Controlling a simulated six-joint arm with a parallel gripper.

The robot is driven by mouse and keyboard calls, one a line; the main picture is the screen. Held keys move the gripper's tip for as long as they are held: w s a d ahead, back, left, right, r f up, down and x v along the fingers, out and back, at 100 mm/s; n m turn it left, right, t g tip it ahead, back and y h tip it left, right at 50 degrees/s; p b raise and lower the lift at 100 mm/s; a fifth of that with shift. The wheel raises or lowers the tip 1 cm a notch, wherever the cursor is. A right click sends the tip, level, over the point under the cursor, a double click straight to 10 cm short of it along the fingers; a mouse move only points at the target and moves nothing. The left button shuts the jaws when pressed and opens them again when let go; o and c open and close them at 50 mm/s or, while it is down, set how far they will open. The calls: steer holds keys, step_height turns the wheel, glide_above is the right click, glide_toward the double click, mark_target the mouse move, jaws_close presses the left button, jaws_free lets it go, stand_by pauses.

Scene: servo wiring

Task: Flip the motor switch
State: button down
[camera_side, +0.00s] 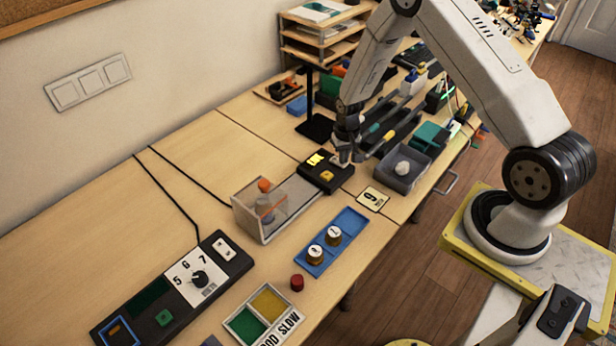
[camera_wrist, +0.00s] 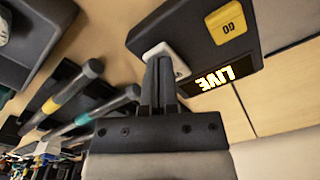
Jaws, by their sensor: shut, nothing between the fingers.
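A black control box (camera_side: 334,182) stands on the bench near the middle of the side view. It has a yellow GO button (camera_wrist: 229,21) and a lit yellow LIVE display (camera_wrist: 229,76). A white switch plate (camera_wrist: 183,69) is set in the box beside the display. My gripper (camera_wrist: 160,66) is shut and empty, its fingertips over the switch plate and hiding most of it. I cannot tell whether they touch it or which way the switch lies. In the side view my gripper (camera_side: 343,157) is at the box's far right edge.
A clear-walled case (camera_side: 262,222) stands left of the box. A grey tray (camera_side: 405,180) and dark racks with tools lie right. A blue tray (camera_side: 348,222) with two round weights and a dial panel (camera_side: 165,300) with another white switch (camera_side: 224,247) are nearer the front.

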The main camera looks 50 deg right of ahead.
steer(key=shift+f, duration=0.3)
steer(key=shift+r, duration=0.15)
stand_by(0.3)
steer(key=shift+r, duration=3.4)
steer(key=shift+a+r, duration=0.25)
steer(key=shift+r, duration=0.15)
steer(key=s+a+r+n+t, duration=0.2)
steer(key=s+a+r+n, duration=0.4)
steer(key=s+a+r, duration=0.7)
steer(key=shift+s+a+r+t, duration=0.3)
steer(key=shift+a+r, duration=0.25)
steer(key=shift+r, duration=0.3)
